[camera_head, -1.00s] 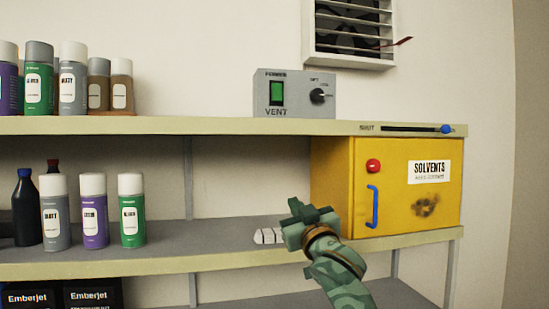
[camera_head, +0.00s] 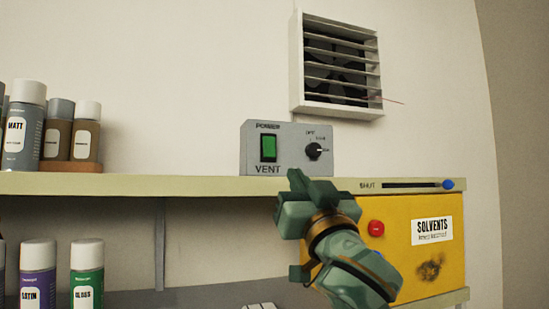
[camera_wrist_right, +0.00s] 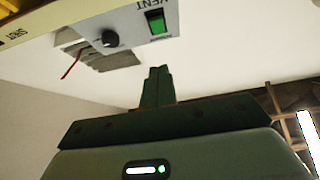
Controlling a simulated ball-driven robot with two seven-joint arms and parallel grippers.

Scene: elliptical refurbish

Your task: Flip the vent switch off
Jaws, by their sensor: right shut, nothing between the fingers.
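The grey vent control box (camera_head: 285,150) stands on the top shelf, labelled POWER and VENT. Its green rocker switch (camera_head: 268,148) is on the left and a black knob (camera_head: 313,151) is on the right. The box shows upside down in the right wrist view, with the green switch (camera_wrist_right: 156,22) near the top. My right gripper (camera_head: 296,183) is in front of and below the box, near the shelf edge, apart from the switch. Its fingers (camera_wrist_right: 157,84) are shut and empty. My left gripper is in neither view.
The wall vent (camera_head: 338,65) with slats and a thin red streamer is above right. The shelf edge (camera_head: 130,184) runs below the box. A yellow solvents cabinet (camera_head: 400,275) is at right; spray cans (camera_head: 23,128) stand at left. Shelf room left of the box is clear.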

